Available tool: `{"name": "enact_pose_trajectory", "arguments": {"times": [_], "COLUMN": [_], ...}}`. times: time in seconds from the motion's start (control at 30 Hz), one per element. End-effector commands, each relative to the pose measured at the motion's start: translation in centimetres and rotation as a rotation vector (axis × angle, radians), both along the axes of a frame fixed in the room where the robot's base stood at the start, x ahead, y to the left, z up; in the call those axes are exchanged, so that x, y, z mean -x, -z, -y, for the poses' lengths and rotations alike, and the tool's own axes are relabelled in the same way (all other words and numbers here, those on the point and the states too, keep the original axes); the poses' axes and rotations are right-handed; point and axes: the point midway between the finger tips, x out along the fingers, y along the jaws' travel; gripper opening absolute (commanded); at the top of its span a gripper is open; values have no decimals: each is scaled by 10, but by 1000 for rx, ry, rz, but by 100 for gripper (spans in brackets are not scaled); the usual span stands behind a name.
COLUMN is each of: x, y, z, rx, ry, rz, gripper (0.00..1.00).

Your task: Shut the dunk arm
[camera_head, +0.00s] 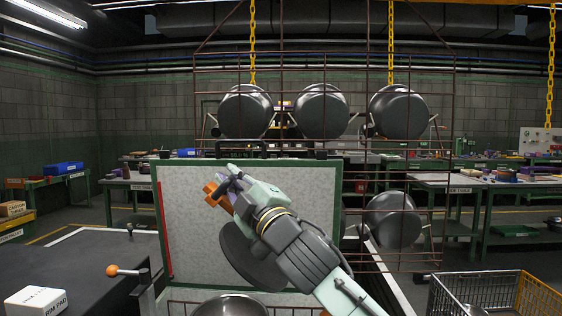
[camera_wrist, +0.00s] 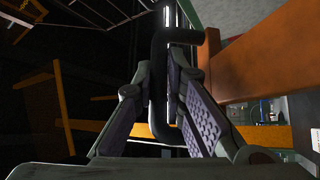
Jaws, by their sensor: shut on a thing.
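My gripper (camera_head: 226,184) is in front of a pale panel (camera_head: 310,200) with a green frame, near its upper left part. In the wrist view, the two padded fingers (camera_wrist: 168,112) are shut on a bent black bar handle (camera_wrist: 160,70), which runs between them. An orange bar (camera_wrist: 262,62) stands right beside the handle, and an orange piece (camera_head: 217,196) shows next to my gripper in the head view. I cannot tell which part is the dunk arm, or how far it stands open. My gripper and wrist hide part of the panel.
A dark round pan (camera_head: 240,262) shows behind my wrist. A rack (camera_head: 455,110) holds several dark pots behind the panel. A lever with an orange knob (camera_head: 112,270) stands on the dark bench at left. A wire basket (camera_head: 535,300) is at lower right.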

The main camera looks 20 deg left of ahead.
Motion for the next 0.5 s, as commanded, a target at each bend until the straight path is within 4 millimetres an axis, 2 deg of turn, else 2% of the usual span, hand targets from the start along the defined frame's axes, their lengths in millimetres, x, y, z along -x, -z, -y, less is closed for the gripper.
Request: {"name": "enact_pose_trajectory", "arguments": {"times": [0.03, 0.2, 0.5], "x": [6, 20, 38], "y": [9, 48, 121], "z": [-15, -59, -114], "rx": [47, 201, 438], "ry": [-1, -1, -1], "rz": [18, 69, 147], "gripper": [0, 0, 0]}}
